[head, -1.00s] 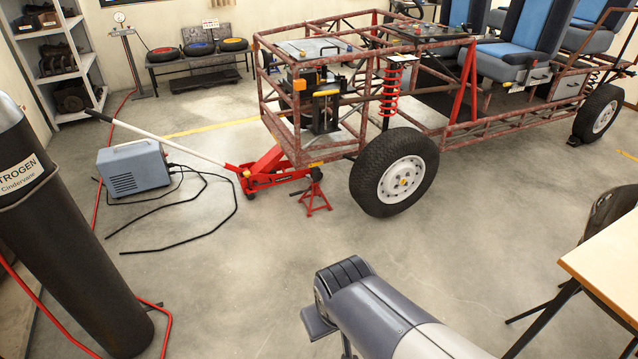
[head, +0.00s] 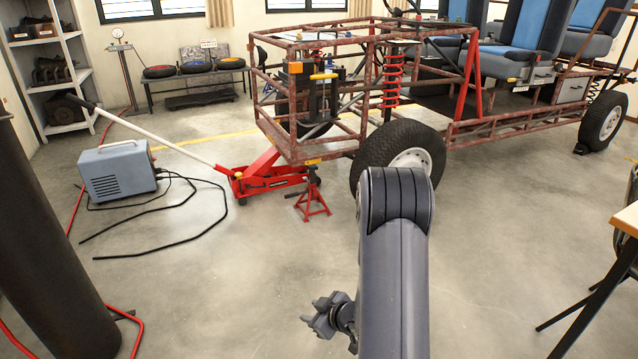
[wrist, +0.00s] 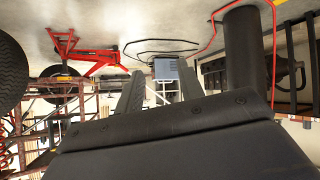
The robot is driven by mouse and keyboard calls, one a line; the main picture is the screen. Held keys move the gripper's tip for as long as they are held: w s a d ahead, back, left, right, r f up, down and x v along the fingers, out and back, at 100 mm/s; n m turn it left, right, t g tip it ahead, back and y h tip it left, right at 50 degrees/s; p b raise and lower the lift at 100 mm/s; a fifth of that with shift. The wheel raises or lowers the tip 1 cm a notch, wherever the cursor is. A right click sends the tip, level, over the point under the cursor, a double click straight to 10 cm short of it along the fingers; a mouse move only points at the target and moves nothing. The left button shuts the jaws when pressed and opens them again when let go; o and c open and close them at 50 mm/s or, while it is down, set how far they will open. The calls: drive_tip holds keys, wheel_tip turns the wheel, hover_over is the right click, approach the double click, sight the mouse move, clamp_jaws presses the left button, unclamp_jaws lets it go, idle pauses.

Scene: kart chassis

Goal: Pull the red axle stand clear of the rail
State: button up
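The red axle stand (head: 312,197) stands upright on the floor under the near front corner of the kart's rusty tube rail (head: 318,152). Its top reaches close to the rail; I cannot tell whether they touch. In the wrist view, which is upside down, the stand (wrist: 64,42) shows at upper left. My gripper (head: 322,312) is low over the floor, nearer to me than the stand and well apart from it. In the wrist view, my gripper's two fingers (wrist: 160,72) are spread with nothing between them.
A red trolley jack (head: 265,180) with a long handle sits just left of the stand. The front wheel (head: 370,155) is close on its right. A grey-blue box (head: 118,172) with black cables and a dark cylinder (head: 50,250) are at left. The floor before the stand is clear.

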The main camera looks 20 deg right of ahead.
wheel_tip(320, 180, down, 12)
drive_tip(key=s+a+t+y+b, duration=0.1)
drive_tip(key=s+a+y+b, duration=0.1)
drive_tip(key=a+y+b, duration=0.1)
drive_tip(key=shift+s+n+y+b, duration=0.15)
drive_tip(key=shift+n+y+b, duration=0.15)
drive_tip(key=shift+y+b, duration=0.65)
drive_tip(key=shift+d+h, duration=0.2)
drive_tip(key=shift+h, duration=0.05)
